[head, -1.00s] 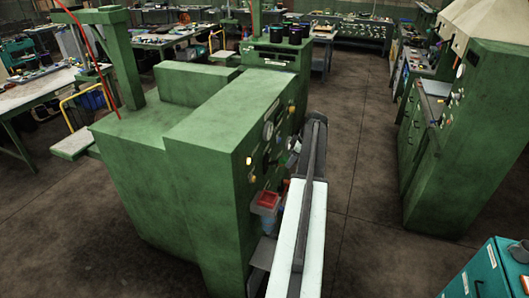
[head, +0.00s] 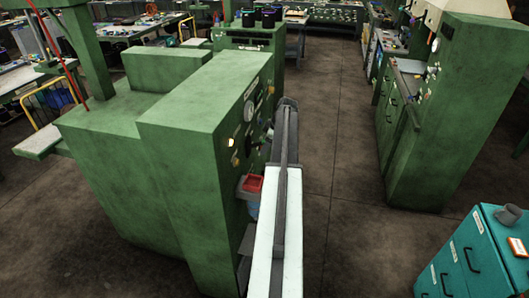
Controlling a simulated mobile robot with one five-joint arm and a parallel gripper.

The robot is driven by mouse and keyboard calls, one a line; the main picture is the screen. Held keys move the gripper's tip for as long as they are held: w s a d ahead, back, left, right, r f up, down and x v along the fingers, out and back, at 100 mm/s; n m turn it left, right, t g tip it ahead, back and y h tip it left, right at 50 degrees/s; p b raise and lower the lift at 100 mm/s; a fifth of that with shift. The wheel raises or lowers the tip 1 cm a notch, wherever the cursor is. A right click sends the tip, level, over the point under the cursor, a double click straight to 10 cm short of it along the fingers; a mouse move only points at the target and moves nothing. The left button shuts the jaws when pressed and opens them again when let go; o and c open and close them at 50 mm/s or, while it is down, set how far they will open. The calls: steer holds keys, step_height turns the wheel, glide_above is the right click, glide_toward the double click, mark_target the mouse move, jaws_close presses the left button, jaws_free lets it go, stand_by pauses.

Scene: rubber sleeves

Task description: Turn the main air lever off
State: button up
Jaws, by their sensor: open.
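A green machine cabinet (head: 185,150) stands left of centre in the head view. Its right face is a control panel (head: 258,120), seen at a steep angle. The panel carries a round gauge (head: 249,111), a lit yellowish lamp (head: 231,142) and several small dark controls. I cannot tell which of them, if any, is the main air lever, or how it is set. My long white and grey arm (head: 286,190) reaches forward just right of this panel. I cannot make out my gripper; the arm hides part of the area beyond it.
A red bin (head: 252,184) and a blue bin sit low beside the panel, close to my arm. A green cabinet (head: 445,110) stands at the right. A teal drawer unit (head: 480,250) with a grey cup (head: 509,213) is nearer. The floor (head: 345,170) between is clear.

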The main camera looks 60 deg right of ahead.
steer(key=shift+w+f, duration=0.1)
steer(key=shift+c, duration=0.2)
jaws_close()
steer(key=shift+w+d, duration=0.1)
stand_by(1.1)
